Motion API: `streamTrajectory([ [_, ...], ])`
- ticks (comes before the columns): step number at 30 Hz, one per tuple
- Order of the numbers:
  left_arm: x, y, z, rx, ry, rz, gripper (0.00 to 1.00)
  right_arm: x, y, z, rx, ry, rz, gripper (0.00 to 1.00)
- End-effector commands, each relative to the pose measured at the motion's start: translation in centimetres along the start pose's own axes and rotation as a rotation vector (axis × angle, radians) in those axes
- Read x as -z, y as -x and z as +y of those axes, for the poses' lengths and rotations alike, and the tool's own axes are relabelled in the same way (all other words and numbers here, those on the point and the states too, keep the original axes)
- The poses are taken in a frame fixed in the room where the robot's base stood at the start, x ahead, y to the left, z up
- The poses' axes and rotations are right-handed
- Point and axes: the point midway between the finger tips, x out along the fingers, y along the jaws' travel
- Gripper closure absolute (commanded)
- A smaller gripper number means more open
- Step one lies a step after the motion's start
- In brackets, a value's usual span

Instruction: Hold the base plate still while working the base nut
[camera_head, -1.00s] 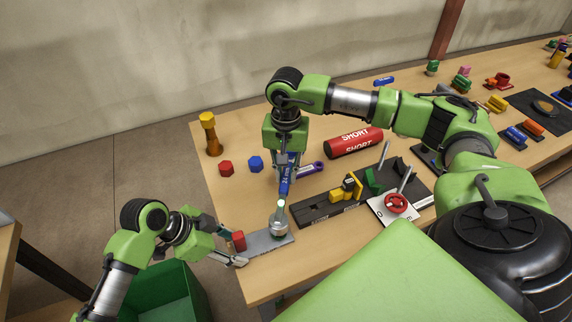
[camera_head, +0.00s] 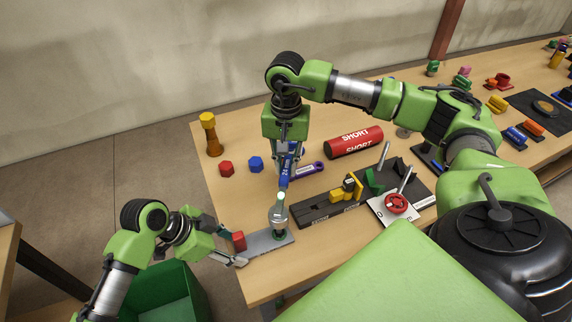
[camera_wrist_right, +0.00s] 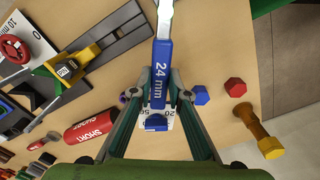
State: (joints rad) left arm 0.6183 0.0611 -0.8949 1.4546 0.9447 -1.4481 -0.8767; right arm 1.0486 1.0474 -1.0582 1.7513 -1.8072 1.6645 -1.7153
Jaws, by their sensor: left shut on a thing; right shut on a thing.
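The grey base plate (camera_head: 262,246) lies at the table's near left corner. My right gripper (camera_head: 287,158) is shut on a blue 24 mm wrench (camera_head: 285,177), which points down. The wrench's silver head (camera_head: 278,216) is just above the nut; contact is unclear. The wrench (camera_wrist_right: 161,70) also shows in the right wrist view, between the fingers.
A black rack (camera_head: 318,208) with a yellow tool lies right of the plate. A green bin (camera_head: 165,292) is below the table's left edge.

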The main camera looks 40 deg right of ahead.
Motion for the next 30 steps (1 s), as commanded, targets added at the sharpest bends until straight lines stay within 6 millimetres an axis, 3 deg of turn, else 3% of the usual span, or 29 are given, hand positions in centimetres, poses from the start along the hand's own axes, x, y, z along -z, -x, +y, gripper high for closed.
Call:
streamTrajectory([
  [1, 0.1, 0.1, 0.0, 0.001, -0.001, 0.002, 0.82, 0.0, 0.1, 0.0, 0.001, 0.0, 0.001, 1.0],
  [2, 0.1, 0.1, 0.0, 0.001, -0.001, 0.002, 0.53, 0.0, 0.1, 0.0, 0.001, 0.0, 0.001, 1.0],
  [4, 0.1, 0.1, 0.0, 0.001, -0.001, 0.002, 0.36, 0.0, 0.1, 0.0, 0.001, -0.001, 0.001, 1.0],
  [17, 0.0, 0.7, -0.1, 0.002, -0.001, 0.001, 0.36, 0.1, 0.0, 0.0, 0.001, -0.001, 0.001, 1.0],
  [30, 0.0, 9.1, -0.1, 0.004, -0.002, -0.001, 0.36, 0.0, 0.0, 0.0, 0.001, -0.001, 0.001, 1.0],
])
